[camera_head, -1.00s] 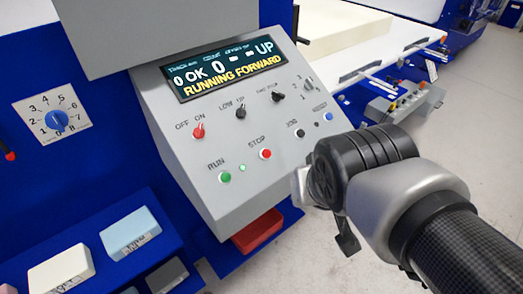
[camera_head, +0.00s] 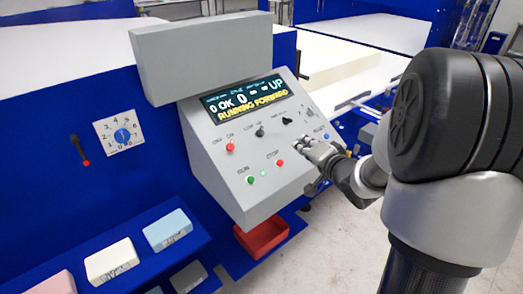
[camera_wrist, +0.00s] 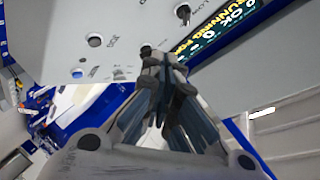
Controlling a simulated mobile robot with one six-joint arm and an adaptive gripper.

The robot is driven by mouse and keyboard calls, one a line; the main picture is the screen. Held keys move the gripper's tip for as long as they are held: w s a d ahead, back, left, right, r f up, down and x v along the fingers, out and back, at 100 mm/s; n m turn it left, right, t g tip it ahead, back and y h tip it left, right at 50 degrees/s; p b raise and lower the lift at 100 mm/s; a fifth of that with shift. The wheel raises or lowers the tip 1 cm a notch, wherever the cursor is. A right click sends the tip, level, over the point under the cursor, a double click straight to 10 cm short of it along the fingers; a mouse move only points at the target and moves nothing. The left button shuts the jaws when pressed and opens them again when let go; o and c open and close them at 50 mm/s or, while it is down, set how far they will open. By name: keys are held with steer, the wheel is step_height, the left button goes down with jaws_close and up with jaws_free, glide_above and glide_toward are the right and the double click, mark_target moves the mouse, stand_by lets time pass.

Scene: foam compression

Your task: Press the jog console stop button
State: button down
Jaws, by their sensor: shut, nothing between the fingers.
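The grey jog console (camera_head: 225,165) has a sloped face, with its display (camera_head: 248,100) reading "RUNNING FORWARD". The red stop button (camera_head: 280,162) sits low on that face, right of the green run button (camera_head: 250,180). My gripper (camera_head: 308,146) is shut and empty. In the head view it is just right of and slightly above the stop button; its exact gap to the face is unclear. In the wrist view the fingertips (camera_wrist: 150,54) are over the panel near a dark button (camera_wrist: 95,40) and a black knob (camera_wrist: 183,12). The stop button is not visible there.
A red bin (camera_head: 262,234) is below the console. A shelf at lower left holds a white block (camera_head: 111,260) and a blue block (camera_head: 167,229). Open floor lies at right.

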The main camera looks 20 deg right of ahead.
mark_target(280, 163)
stand_by(0.4)
steer(key=w+f+b, duration=0.1)
steer(key=f+b, duration=0.1)
steer(key=w+a+f+b, duration=0.1)
steer(key=f+b, duration=0.1)
steer(key=w+f+b, duration=0.1)
steer(key=f+b, duration=0.1)
steer(key=b, duration=0.1)
steer(key=shift+w+a, duration=0.1)
steer(key=shift+a, duration=0.05)
steer(key=shift+w+a+f+b, duration=0.2)
steer(key=shift+w+f+b, duration=0.2)
steer(key=shift+w+f, duration=0.3)
steer(key=shift+f, duration=0.2)
stand_by(0.7)
steer(key=shift+w+a+f, duration=0.1)
steer(key=shift+f, duration=0.15)
